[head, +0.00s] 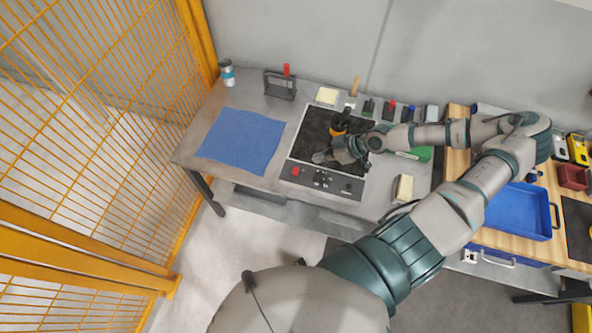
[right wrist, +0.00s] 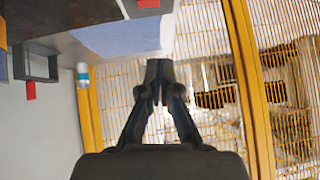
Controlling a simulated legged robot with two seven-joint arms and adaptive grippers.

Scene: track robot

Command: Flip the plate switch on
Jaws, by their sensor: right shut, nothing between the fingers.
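The plate (head: 308,137) is a flat unit with a dark top and a grey front panel. A red switch (head: 295,171) sits at the left of that panel; its on or off state is too small to tell. My right gripper (head: 320,157) is shut and empty, over the front part of the dark top, right of and behind the red switch and apart from it. In the right wrist view its closed fingertips (right wrist: 158,78) hold nothing, and a red part, probably the switch (right wrist: 148,4), shows at the top edge. My left gripper is not in view.
An orange and black object (head: 338,126) stands on the plate behind my gripper. A blue cloth (head: 241,141) lies to the left. A black rack (head: 280,86) and several small items line the back. A blue tray (head: 519,211) is at the right; a yellow fence (head: 100,110) bounds the left.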

